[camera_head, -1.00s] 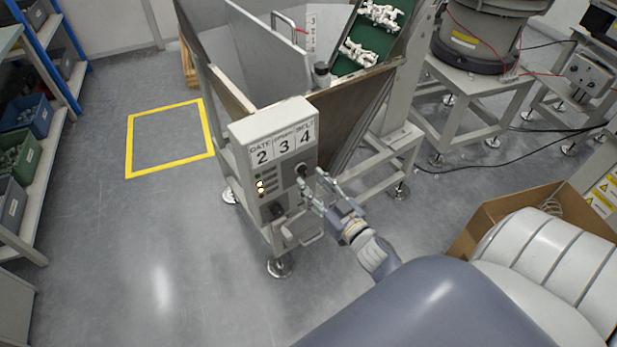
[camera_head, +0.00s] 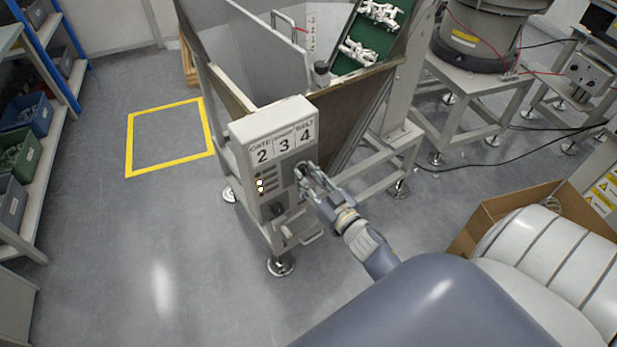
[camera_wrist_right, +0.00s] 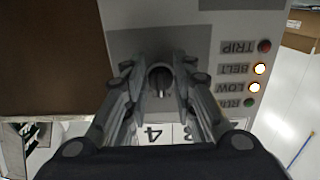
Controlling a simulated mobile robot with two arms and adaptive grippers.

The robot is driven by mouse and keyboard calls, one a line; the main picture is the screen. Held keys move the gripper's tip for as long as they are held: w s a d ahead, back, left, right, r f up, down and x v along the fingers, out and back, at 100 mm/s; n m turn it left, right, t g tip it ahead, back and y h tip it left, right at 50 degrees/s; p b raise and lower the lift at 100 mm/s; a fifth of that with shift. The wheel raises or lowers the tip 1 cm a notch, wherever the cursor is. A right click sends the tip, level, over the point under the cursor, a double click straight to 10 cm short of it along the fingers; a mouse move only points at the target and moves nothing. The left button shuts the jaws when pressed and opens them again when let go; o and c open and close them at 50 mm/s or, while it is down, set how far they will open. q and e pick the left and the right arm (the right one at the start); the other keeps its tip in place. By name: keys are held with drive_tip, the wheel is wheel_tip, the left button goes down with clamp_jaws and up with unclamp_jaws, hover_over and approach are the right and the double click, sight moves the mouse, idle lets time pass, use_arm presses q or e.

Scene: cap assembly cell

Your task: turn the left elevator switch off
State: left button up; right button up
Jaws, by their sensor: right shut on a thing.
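The elevator switch is a dark round knob (camera_wrist_right: 160,79) on the front of a light grey control box (camera_head: 236,133). My right gripper (camera_head: 304,175) reaches the box from the lower right. In the right wrist view its two fingers (camera_wrist_right: 160,88) are closed around the knob, one on each side. The knob's pointer stands roughly upright in that view. In the head view the fingers mostly hide the knob. My left gripper is not in view.
Lamps beside the knob are labelled TRIP (camera_wrist_right: 264,46), BELT (camera_wrist_right: 260,69), LOW and RUN; BELT and LOW glow. A hopper (camera_head: 345,120) stands behind. A cardboard carton (camera_head: 483,219) is at the right.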

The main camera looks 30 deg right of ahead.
drive_tip(key=shift+n, duration=0.3)
drive_tip(key=shift+d+r+n, duration=0.1)
drive_tip(key=shift+d+n, duration=0.1)
drive_tip(key=shift+n, duration=1.85)
drive_tip(key=shift+d+r+n, duration=0.1)
drive_tip(key=shift+d+n, duration=0.05)
drive_tip(key=shift+n, duration=1.9)
drive_tip(key=o, duration=0.9)
drive_tip(key=shift+s, duration=0.1)
